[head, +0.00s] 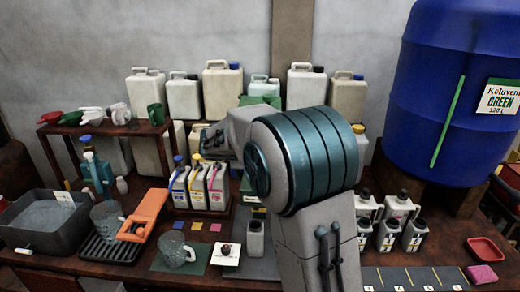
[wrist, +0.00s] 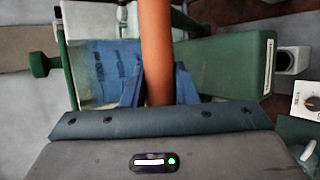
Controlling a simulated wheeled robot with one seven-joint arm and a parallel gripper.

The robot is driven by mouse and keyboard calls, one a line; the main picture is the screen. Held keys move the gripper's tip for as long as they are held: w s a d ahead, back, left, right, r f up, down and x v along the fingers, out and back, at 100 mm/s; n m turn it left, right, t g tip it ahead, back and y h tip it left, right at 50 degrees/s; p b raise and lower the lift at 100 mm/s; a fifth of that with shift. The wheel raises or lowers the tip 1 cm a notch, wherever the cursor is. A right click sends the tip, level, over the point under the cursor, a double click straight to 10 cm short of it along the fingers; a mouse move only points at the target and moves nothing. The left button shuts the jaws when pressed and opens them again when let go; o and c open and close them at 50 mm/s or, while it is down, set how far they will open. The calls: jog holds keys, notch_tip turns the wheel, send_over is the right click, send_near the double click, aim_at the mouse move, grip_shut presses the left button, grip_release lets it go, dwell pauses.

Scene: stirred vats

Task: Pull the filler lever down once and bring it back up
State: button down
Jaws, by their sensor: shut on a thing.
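The filler lever (wrist: 157,45) is an orange-brown bar that runs up from between my fingers to the top edge of the wrist view. My gripper (wrist: 158,88) is shut on it, with one blue finger on each side. In the head view my arm hides the lever and most of the filler; a green part (head: 258,101) shows above the arm. The lever's full angle cannot be told. A small grey bottle (head: 255,238) stands below my arm.
Yellow-, blue- and pink-marked jugs (head: 198,187) stand left of my arm. A glass jug (head: 177,250) and a white card with a dark knob (head: 227,252) are in front. A blue drum (head: 440,110) and several small bottles (head: 390,225) are at the right.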

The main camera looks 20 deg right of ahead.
jog(key=shift+r, duration=0.25)
jog(key=c, duration=1.1)
grip_release()
jog(key=shift+w+d+f, duration=0.1)
jog(key=shift+w, duration=0.05)
jog(key=shift+c, duration=0.2)
jog(key=shift+a, duration=0.2)
jog(key=b+v, duration=0.3)
jog(key=v, duration=1)
jog(key=shift+s+a+r, duration=0.15)
jog(key=shift+s+r, duration=0.05)
jog(key=shift+s, duration=0.05)
